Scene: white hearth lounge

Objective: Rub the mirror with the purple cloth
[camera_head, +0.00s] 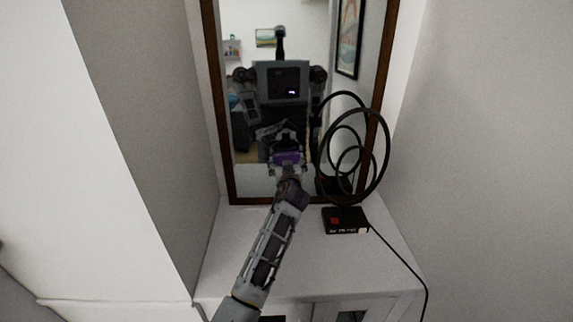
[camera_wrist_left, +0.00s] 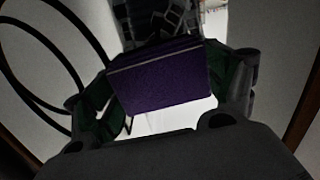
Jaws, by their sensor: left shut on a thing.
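The mirror (camera_head: 300,188) stands in a dark wooden frame on a white cabinet and shows my reflection. My left arm reaches up from the bottom, with its left gripper (camera_head: 288,170) in front of the lower middle of the glass. The purple cloth (camera_head: 286,158) is at its tip; in the left wrist view the cloth (camera_wrist_left: 160,78) is a flat purple piece between both fingers of the shut left gripper (camera_wrist_left: 163,92). I cannot tell whether the cloth touches the glass. My right gripper is not directly in view.
A black looped ring ornament (camera_head: 386,150) stands close to the right of my left gripper, on the white cabinet top (camera_head: 262,240). White walls close in on both sides. The cabinet top left of my arm is clear.

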